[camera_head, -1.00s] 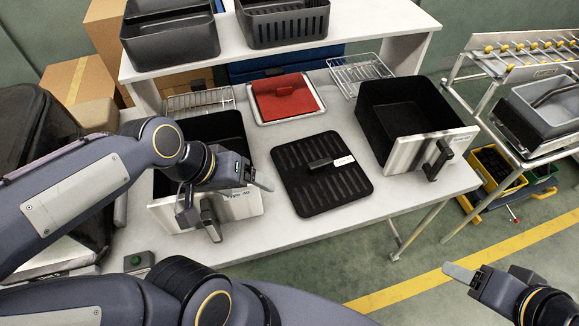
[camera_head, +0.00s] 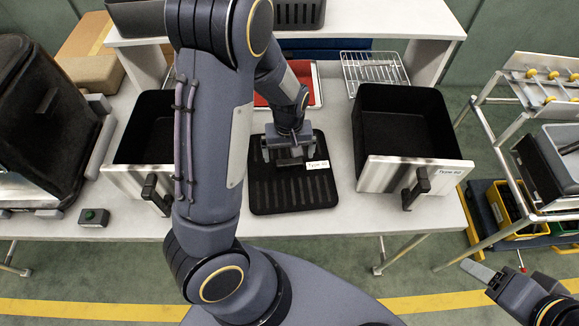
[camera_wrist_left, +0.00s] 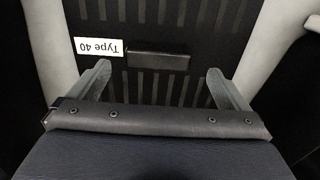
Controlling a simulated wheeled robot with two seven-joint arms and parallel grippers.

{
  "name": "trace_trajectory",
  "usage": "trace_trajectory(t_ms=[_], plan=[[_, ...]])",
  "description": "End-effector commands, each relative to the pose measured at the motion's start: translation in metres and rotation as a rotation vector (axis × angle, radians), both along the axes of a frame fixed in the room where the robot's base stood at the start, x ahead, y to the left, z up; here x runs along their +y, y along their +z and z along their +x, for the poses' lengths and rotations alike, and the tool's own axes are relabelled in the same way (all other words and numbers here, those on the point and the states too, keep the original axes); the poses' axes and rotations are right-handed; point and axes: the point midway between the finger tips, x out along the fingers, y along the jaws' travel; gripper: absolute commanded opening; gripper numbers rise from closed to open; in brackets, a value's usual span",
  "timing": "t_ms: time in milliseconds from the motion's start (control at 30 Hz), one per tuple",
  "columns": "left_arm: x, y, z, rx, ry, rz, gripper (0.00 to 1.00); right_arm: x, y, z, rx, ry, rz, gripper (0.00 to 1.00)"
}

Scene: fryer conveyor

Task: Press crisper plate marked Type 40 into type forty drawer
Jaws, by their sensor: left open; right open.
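The black slotted crisper plate (camera_head: 292,192) lies flat on the white table between two drawers. Its white label reads Type 40, and it has a short bar handle. My left gripper (camera_head: 288,155) is open above it. In the left wrist view, the fingers (camera_wrist_left: 158,82) are spread on either side of the handle (camera_wrist_left: 158,62), without closing on it. The left drawer (camera_head: 128,182) is black inside with a steel front and handle; my arm hides its label now, but it read Type 40 earlier. My right gripper (camera_head: 480,272) is open and empty at lower right.
The right drawer (camera_head: 388,173) is open and empty, with a label too small to read surely. A red plate in a tray (camera_head: 319,85) is partly behind my arm. A wire rack (camera_head: 372,70) stands behind. A black appliance (camera_head: 45,130) is at far left.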

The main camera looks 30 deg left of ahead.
Motion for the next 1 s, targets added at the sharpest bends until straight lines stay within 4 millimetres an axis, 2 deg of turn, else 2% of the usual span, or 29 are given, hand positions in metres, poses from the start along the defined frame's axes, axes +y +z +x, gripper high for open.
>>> trace_trajectory(t_ms=[200, 300, 567, 667, 1000], plan=[[-0.002, -0.033, -0.002, 0.005, 0.001, 0.000, 0.98, 0.000, 0.005, 0.000, 0.000, 0.000, 0.000, 0.58], [-0.003, -0.043, -0.002, 0.003, 0.000, -0.001, 0.98, 0.000, 0.006, 0.000, 0.000, 0.000, 0.000, 0.58], [-0.003, -0.046, -0.001, 0.000, -0.002, -0.001, 0.98, 0.000, 0.005, 0.000, 0.000, 0.000, 0.000, 0.58], [-0.003, -0.045, -0.001, 0.000, -0.002, -0.001, 0.88, 0.000, 0.005, 0.000, 0.000, 0.000, 0.000, 0.58], [-0.003, -0.045, -0.001, 0.000, -0.002, -0.001, 0.44, 0.000, 0.005, 0.000, 0.000, 0.000, 0.000, 0.58]])
